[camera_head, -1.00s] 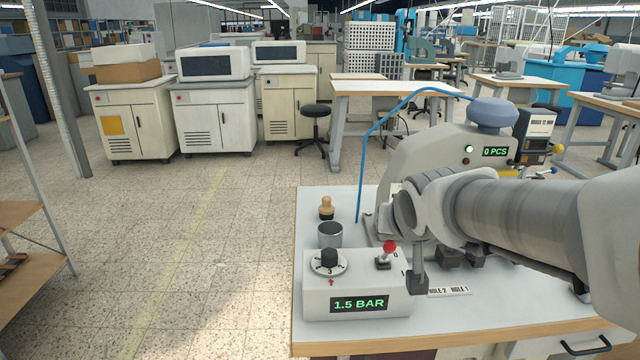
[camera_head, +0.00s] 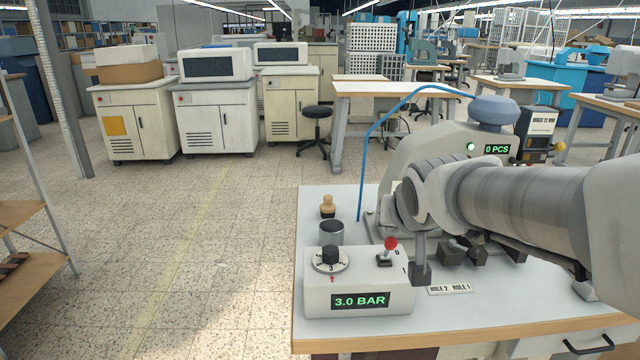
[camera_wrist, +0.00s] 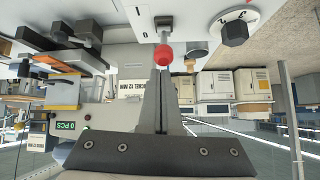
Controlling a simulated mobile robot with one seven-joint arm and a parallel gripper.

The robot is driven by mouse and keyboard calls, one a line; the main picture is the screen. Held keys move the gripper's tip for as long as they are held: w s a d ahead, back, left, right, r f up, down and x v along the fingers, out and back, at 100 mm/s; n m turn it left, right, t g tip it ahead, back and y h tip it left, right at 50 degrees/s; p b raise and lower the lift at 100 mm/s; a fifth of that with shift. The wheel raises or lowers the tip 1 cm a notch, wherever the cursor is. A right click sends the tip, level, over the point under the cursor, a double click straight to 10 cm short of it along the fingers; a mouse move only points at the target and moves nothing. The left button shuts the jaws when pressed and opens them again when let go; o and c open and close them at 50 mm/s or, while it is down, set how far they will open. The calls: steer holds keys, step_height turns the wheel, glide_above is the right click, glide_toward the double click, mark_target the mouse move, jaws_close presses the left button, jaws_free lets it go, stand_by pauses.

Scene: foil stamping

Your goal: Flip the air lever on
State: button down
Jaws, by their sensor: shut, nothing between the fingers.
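The air lever (camera_head: 391,244), a short stem with a red ball, stands on top of the grey control box (camera_head: 318,301), beside its 0 mark. The lever's red ball also shows in the wrist view (camera_wrist: 163,54), just past my fingertips. In the wrist view my fingers (camera_wrist: 162,72) are together and line up with the ball. I cannot tell whether they touch it. The box display (camera_head: 360,301) reads 3.0 BAR.
A black knob (camera_head: 330,254) sits on the box, left of the lever. A dark cup (camera_head: 331,232) and a wooden-handled stamp (camera_head: 327,206) stand behind it. The stamping press (camera_head: 440,150) stands behind my arm. A HOLE 2/HOLE 1 label (camera_head: 450,290) lies right of the box.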

steer(key=w+r+p+v, duration=0.1)
steer(key=p+v, duration=0.2)
steer(key=v, duration=0.6)
steer(key=shift+d+r, duration=0.2)
steer(key=shift+r, duration=0.15)
steer(key=shift+w, duration=0.1)
steer(key=s+f+n+g, duration=0.1)
steer(key=s+f+g, duration=0.1)
steer(key=s+f, duration=0.35)
steer(key=s+f+n+g, duration=0.1)
steer(key=s+f+g, duration=0.1)
steer(key=s, duration=0.6)
step_height(320, 180, up, 16)
steer(key=p, duration=1.7)
steer(key=shift+y, duration=0.3)
steer(key=shift+r, duration=0.1)
